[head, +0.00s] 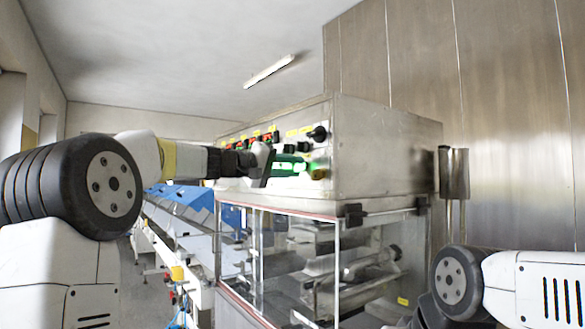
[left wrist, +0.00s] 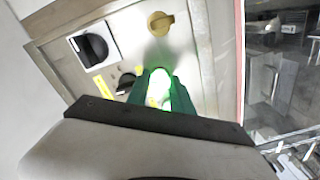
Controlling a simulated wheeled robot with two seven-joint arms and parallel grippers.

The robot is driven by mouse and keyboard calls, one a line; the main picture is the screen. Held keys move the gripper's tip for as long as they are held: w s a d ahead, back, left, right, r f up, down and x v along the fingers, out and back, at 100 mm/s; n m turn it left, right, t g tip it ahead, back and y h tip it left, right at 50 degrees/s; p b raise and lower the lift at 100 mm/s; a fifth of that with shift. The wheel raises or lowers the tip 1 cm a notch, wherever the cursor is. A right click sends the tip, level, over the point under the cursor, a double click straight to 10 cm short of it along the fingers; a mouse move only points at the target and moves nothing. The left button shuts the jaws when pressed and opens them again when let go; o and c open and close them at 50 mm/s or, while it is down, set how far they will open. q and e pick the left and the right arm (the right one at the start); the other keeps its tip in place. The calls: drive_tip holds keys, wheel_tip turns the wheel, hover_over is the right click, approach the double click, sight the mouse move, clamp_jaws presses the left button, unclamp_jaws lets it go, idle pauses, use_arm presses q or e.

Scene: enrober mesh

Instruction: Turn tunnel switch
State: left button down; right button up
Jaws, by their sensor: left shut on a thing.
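The control panel (head: 324,113) is the front of a steel box and carries a row of knobs and yellow labels. My left gripper (head: 303,167) reaches it from the left, and it also shows in the left wrist view (left wrist: 160,92). Its fingers are shut on a green-lit switch (left wrist: 159,86), mostly hidden between them. Which way the switch points cannot be seen. A large black knob (left wrist: 93,46), a smaller black knob (left wrist: 126,82) and a yellow knob (left wrist: 160,23) are nearby. The label words are unreadable. My right gripper is not in view.
Below the panel is a glass-walled machine section (head: 290,260) with metal parts inside. A long conveyor with blue covers (head: 185,195) runs back on the left. Steel posts (head: 455,175) stand at the right, before a metal wall.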

use_arm(q)
drive_tip(key=shift+f, duration=0.1)
drive_tip(key=c, duration=1.1)
unclamp_jaws()
drive_tip(key=shift+a, duration=0.1)
drive_tip(key=v, duration=0.7)
drive_tip(key=shift+s+a, duration=0.25)
drive_tip(key=s+d+f+g+y, duration=0.1)
drive_tip(key=s+f+g+y, duration=0.35)
drive_tip(key=s+f, duration=1.05)
drive_tip(key=s+a+f+y, duration=0.2)
drive_tip(key=s+a+f, duration=0.1)
drive_tip(key=s+f, duration=0.2)
drive_tip(key=s+a+f+m+y, duration=0.1)
drive_tip(key=s+a+f+y, duration=0.1)
drive_tip(key=s+f, duration=0.3)
drive_tip(key=s+a+f+y, duration=0.3)
drive_tip(key=s+f, duration=0.3)
drive_tip(key=f, duration=0.3)
drive_tip(key=shift+a+f+m+y, duration=0.2)
drive_tip(key=shift+a+m+y, duration=0.15)
drive_tip(key=shift+y, duration=0.1)
